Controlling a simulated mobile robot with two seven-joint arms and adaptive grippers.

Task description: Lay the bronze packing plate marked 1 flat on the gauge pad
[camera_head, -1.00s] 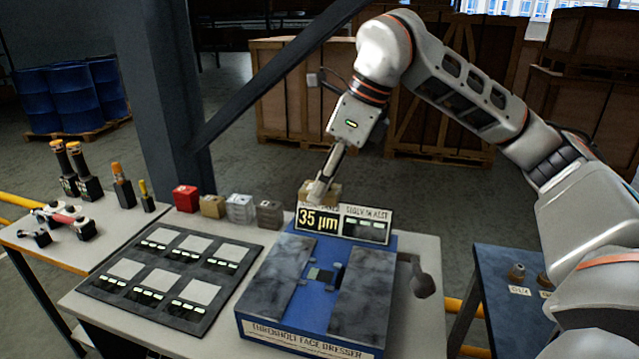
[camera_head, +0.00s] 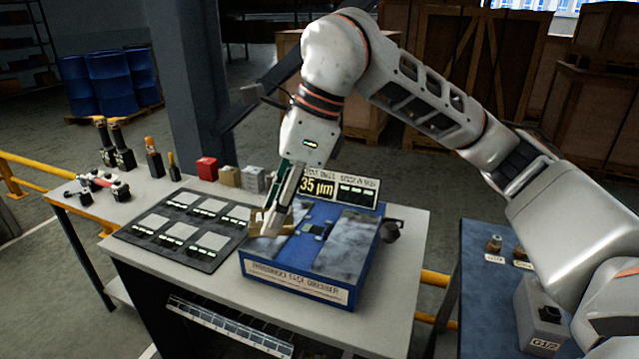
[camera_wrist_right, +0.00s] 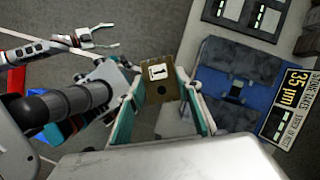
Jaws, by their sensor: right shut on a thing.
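My right gripper (camera_head: 275,212) is shut on the bronze packing plate (camera_head: 268,222). It holds the plate at the left front of the blue threshold face dresser (camera_head: 300,268). In the right wrist view the plate (camera_wrist_right: 160,84) sits between the teal-sided fingers (camera_wrist_right: 163,100); its white label marked 1 faces the camera and a small hole shows below. Whether the plate touches anything beneath is unclear. I cannot tell for sure which surface is the gauge pad. My left gripper (camera_wrist_right: 104,37) shows small in the right wrist view, empty, its fingers apart; it is outside the head view.
The dresser has two grey slabs and a display (camera_head: 340,188) reading 35 µm. Left of it lies a dark board (camera_head: 150,253) with several pale pads. Red, bronze and grey blocks (camera_head: 229,176) stand behind. A blue side table (camera_head: 474,285) is at the right.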

